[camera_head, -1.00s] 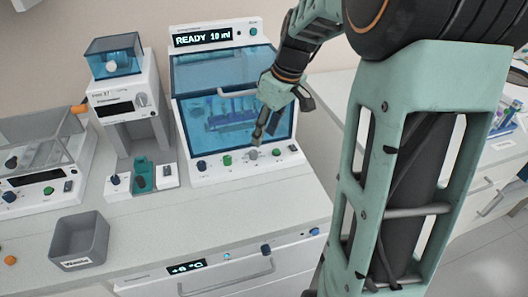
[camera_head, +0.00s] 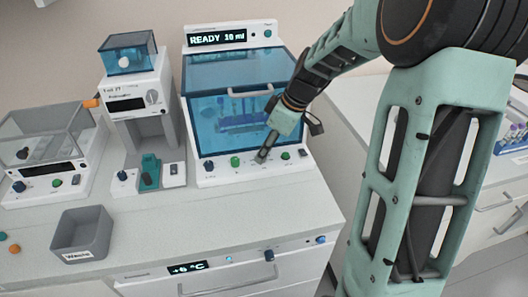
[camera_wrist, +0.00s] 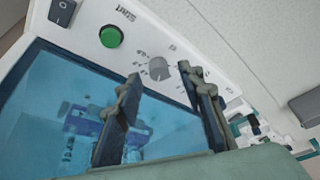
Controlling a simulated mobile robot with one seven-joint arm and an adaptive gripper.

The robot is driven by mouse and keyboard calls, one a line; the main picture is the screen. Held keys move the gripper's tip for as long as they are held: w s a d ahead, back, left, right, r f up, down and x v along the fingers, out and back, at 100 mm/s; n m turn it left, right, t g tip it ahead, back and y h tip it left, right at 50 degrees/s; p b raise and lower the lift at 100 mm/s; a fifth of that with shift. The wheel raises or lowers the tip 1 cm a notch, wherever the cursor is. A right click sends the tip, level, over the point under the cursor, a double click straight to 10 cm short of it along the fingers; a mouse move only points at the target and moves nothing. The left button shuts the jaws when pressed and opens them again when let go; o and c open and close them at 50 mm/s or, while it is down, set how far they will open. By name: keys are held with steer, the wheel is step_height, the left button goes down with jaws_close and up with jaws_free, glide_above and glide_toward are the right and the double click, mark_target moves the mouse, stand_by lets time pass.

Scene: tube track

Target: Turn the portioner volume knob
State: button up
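The portioner, a white machine with a blue see-through lid (camera_head: 228,72), stands at the back of the bench. Its display (camera_head: 217,38) reads "READY 10 ml". In the wrist view its grey round knob (camera_wrist: 160,68) sits on the sloped front panel, with marks printed around it. My gripper (camera_head: 262,156) is at that panel and mostly hides the knob in the head view. In the wrist view my gripper (camera_wrist: 158,78) is open, with its two fingers apart and the knob showing between the tips. I see no finger touching it.
A green START button (camera_wrist: 111,36) and a black rocker switch (camera_wrist: 62,12) lie close beside the knob. A dispenser-like machine (camera_head: 138,102) stands to the left. A grey bin (camera_head: 82,232) stands on the front left bench. The bench before the portioner is clear.

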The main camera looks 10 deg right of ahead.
steer(key=shift+x, duration=0.8)
steer(key=shift+c, duration=0.7)
jaws_close()
